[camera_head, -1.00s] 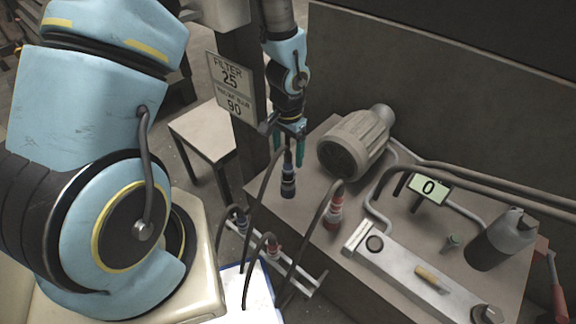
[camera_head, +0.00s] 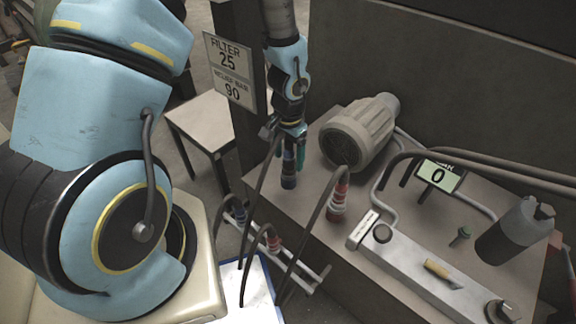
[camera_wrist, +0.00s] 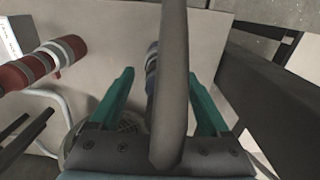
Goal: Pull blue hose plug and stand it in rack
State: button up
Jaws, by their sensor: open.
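The blue hose plug (camera_head: 288,180) stands upright on the workbench, with its black hose curving down to the left. My gripper (camera_head: 293,157) is open and pointing down at the top of the plug. In the wrist view, the open teal fingers (camera_wrist: 162,88) are on either side of the blue plug (camera_wrist: 151,72), with the thick dark hose (camera_wrist: 172,70) crossing in front and hiding much of it. Whether the fingers touch the plug cannot be told. The rack (camera_head: 311,284) is a pale rail frame below the bench's front edge, with blue and red fittings at it.
A red hose plug (camera_head: 338,204) stands to the right on the bench; it also shows in the wrist view (camera_wrist: 66,50). A motor (camera_head: 358,134) sits behind. A filter sign (camera_head: 229,72) hangs on the left post. Hoses cross the space before the bench.

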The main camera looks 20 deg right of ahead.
aim_at(289, 148)
jog(key=shift+f+b, duration=0.65)
jog(key=shift+f, duration=0.75)
jog(key=shift+r+p, duration=0.1)
jog(key=shift+p, duration=0.2)
grip_shut()
dwell(0.6)
jog(key=shift+r, duration=0.1)
jog(key=shift+r+p, duration=2.55)
jog(key=shift+r, duration=0.35)
